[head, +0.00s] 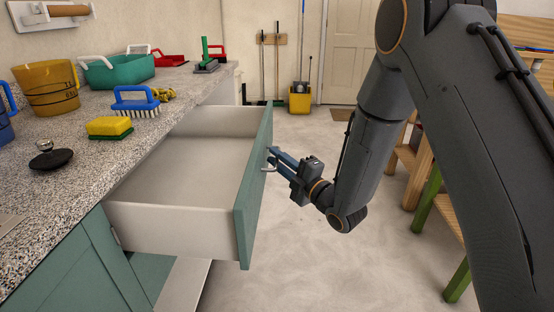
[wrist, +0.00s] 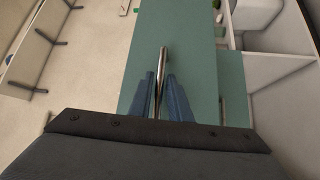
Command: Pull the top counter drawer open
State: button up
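The top counter drawer (head: 180,170) is pulled far out of the counter, with its inside bare and pale. Its green front (head: 254,190) faces right and also fills the middle of the wrist view (wrist: 185,35). The metal drawer handle (head: 267,178) is on that front; in the wrist view the handle (wrist: 163,56) runs between my two blue fingers. My gripper (head: 272,156) is at the handle, with one finger on each side and close around it. The fingers (wrist: 161,76) partly hide the bar.
The speckled counter (head: 75,165) carries a yellow sponge (head: 109,127), a blue brush (head: 135,102), tubs and a dark round-knobbed object (head: 50,157). Wooden furniture with a green leg (head: 425,212) stands at right. The floor (head: 310,245) beside the drawer is clear.

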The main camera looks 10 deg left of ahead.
jog(key=shift+d, duration=0.1)
jog(key=v, duration=0.7)
jog(key=shift+s+d, duration=0.25)
jog(key=shift+w, duration=0.1)
